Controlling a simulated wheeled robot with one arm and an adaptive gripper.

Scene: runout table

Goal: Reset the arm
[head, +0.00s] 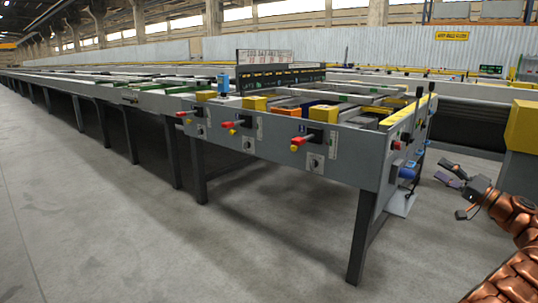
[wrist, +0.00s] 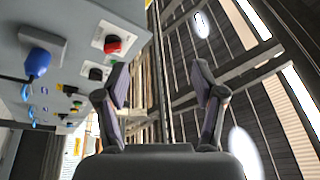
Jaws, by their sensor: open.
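My gripper (head: 455,188) is at the right of the head view, beyond the right end of the runout table (head: 345,160). Its fingers are apart and nothing is between them. My orange-brown arm reaches in from the lower right corner. In the wrist view my gripper (wrist: 157,90) also shows open and empty, with both fingers raised and spread. The table's grey end panel (wrist: 60,20) stands to the left of the fingers there. It carries a red button (wrist: 113,44), a dark knob (wrist: 95,74) and a blue connector (wrist: 38,63). The gripper looks apart from the panel.
Red and yellow handles (head: 300,143) stick out of the table's front side. A yellow box-like part (head: 522,126) stands at the right, near my arm. Table legs (head: 362,235) reach the floor. The grey floor (head: 110,220) in front of the table is clear.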

